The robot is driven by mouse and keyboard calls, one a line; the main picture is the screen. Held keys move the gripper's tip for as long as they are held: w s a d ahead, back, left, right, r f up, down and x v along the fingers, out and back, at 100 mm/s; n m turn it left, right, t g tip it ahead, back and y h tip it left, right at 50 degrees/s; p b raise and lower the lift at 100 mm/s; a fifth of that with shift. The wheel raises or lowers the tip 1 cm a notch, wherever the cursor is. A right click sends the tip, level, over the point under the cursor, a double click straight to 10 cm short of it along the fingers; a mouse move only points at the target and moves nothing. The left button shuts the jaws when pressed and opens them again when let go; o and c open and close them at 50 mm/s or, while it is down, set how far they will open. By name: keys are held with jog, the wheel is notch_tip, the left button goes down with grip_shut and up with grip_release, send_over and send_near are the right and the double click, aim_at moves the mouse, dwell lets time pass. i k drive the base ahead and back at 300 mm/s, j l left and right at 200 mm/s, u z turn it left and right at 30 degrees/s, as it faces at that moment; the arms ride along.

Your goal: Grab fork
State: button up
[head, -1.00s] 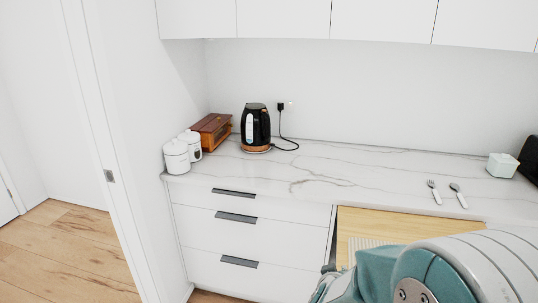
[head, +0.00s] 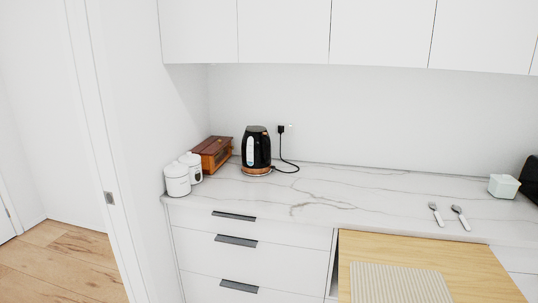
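The fork (head: 437,214) lies on the white marble counter (head: 330,196) at the right, near the counter's front edge. It is small in the head view and its tines are hard to make out. A spoon (head: 461,217) lies just to its right, roughly parallel and apart from it. My gripper is not in view, and nothing covers the fork.
A wooden surface (head: 425,252) with a striped mat (head: 395,285) is in front of the counter. A black kettle (head: 256,150), white canisters (head: 177,181) and a wooden box (head: 214,155) stand at the left. A pale green container (head: 503,186) is right of the cutlery.

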aim_at(436, 214)
jog(key=i+l, duration=0.1)
jog(key=l, duration=1.25)
jog(key=i+l+z, duration=0.1)
jog(key=l, duration=0.6)
jog(key=i+l, duration=0.15)
jog(key=l, duration=0.5)
jog(key=i+l+z, duration=0.1)
jog(key=i+l, duration=0.75)
jog(key=i, duration=0.25)
